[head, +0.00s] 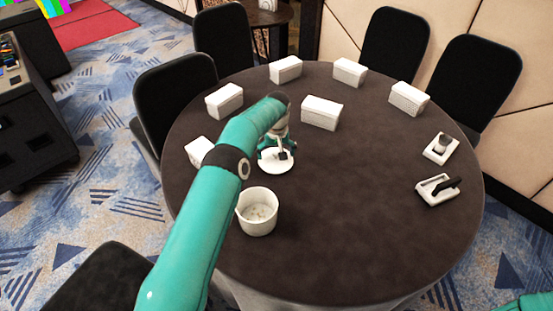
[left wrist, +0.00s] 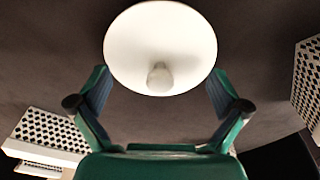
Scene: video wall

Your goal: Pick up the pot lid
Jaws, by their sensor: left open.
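The pot lid (head: 275,166) is a white disc lying on the round table. In the left wrist view the pot lid (left wrist: 160,35) shows a round knob (left wrist: 160,77) facing the camera. My left gripper (head: 276,150) is over the lid in the head view. Its two fingers are spread wide in the left wrist view (left wrist: 158,100), apart from the knob, with nothing between them. A white open pot (head: 258,213) stands on the table just in front of the lid. Only a bit of my right arm shows at the lower right corner of the head view; its gripper is out of frame.
Several white boxes (head: 322,112) stand around the far half of the dark table (head: 345,220). Two white trays (head: 437,188) with small items lie at the right. Black chairs (head: 480,80) surround the table. The table's front middle is clear.

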